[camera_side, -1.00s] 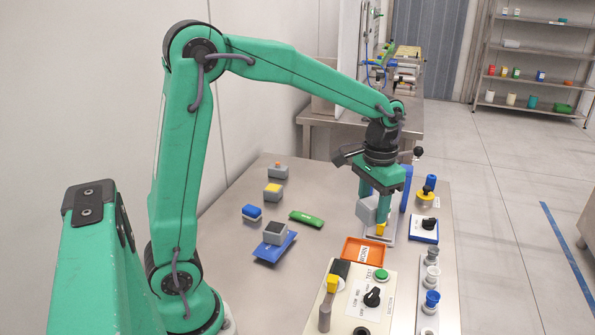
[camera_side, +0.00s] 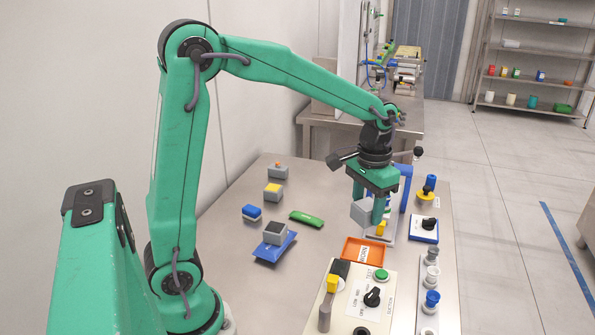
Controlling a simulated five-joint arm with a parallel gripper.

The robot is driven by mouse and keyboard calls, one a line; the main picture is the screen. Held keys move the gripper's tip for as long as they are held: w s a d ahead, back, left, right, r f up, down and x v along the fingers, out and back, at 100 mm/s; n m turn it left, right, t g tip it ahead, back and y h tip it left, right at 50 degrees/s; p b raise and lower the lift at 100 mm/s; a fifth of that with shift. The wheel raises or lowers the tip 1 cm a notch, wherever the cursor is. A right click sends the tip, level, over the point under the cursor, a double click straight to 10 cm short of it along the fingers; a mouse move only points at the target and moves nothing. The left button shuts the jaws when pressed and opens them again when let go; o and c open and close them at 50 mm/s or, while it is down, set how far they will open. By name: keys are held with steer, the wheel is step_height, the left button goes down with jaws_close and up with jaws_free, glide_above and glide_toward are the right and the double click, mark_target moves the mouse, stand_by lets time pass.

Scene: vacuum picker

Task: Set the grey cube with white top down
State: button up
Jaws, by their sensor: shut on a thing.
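My gripper (camera_side: 367,211) is shut on the grey cube (camera_side: 360,213) and points downward over the right part of the steel table. The fingers cover part of the cube, and its white top is mostly hidden under the gripper. The cube appears to be held above the table, near the left side of a pale stand with a blue upright (camera_side: 405,187). I cannot tell the exact gap below it.
An orange tray (camera_side: 348,250) and a control panel (camera_side: 347,300) lie in front. A green bar (camera_side: 306,219) and several small blocks stand left. Table between green bar and gripper is clear.

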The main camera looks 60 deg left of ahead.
steer(key=s+a+f+n, duration=0.2)
steer(key=s+f+n, duration=0.15)
steer(key=s, duration=0.25)
steer(key=s+a+f+n, duration=0.3)
steer(key=s+n, duration=0.1)
steer(key=s, duration=0.2)
glide_above(299, 283)
steer(key=shift+n, duration=0.45)
steer(key=shift+f, duration=3.45)
steer(key=shift+f, duration=0.1)
steer(key=shift+f, duration=2)
steer(key=shift+f, duration=0.1)
steer(key=o, duration=1)
